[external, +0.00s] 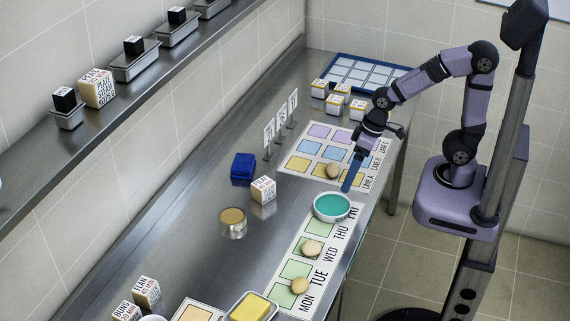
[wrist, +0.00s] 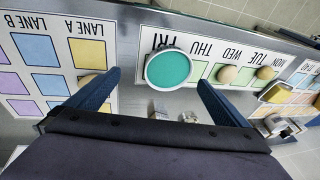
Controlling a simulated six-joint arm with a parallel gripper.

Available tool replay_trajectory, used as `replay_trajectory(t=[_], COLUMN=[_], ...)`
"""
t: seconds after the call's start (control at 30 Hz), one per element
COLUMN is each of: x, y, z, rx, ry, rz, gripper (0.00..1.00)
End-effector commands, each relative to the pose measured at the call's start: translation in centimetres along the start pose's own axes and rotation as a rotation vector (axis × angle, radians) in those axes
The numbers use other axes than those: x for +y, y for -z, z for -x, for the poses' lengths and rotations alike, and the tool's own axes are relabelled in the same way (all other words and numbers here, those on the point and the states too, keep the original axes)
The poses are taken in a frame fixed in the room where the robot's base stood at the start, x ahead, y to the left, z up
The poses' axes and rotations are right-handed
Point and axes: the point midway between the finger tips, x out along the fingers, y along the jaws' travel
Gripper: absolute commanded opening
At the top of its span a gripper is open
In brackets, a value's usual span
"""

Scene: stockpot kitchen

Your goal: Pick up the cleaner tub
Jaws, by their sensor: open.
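A round white tub with a teal top (external: 332,207), apparently the cleaner tub, stands upright at the THU–FRI end of the weekday mat. It also shows in the wrist view (wrist: 169,68), between my two fingers in the picture and beyond their tips. My gripper (external: 349,186) is open and empty, pointing down just behind the tub in the external view. In the wrist view my gripper's fingers (wrist: 159,78) are spread wide on either side of the tub, and no contact is visible. The tub's label, if any, cannot be read.
A round pale object (external: 333,171) sits on the lane mat (external: 296,163) beside my gripper. Two more (external: 312,248) (external: 300,286) lie on the weekday mat. A tan-topped tin (external: 232,222), labelled box (external: 263,190) and blue block (external: 243,166) stand left. Bare counter lies between.

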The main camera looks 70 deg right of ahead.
Motion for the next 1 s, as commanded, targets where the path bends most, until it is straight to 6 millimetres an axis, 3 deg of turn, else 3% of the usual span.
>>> replay_trajectory(t=[0.3, 0.5, 0.67, 0.83, 1.0], x=[-11.9, -15.8, -16.0, -14.4, -12.2], y=[7.8, 10.1, 9.4, 6.4, 2.5], z=[-4.0, -5.7, -6.5, -6.2, -4.4], rx=[0.340, 0.560, 0.724, 0.889, 1.024], ry=[0.179, 0.154, 0.039, -0.159, -0.361], rz=[-0.084, -0.205, -0.292, -0.345, -0.351], gripper=[1.00, 1.00, 1.00, 1.00, 1.00])
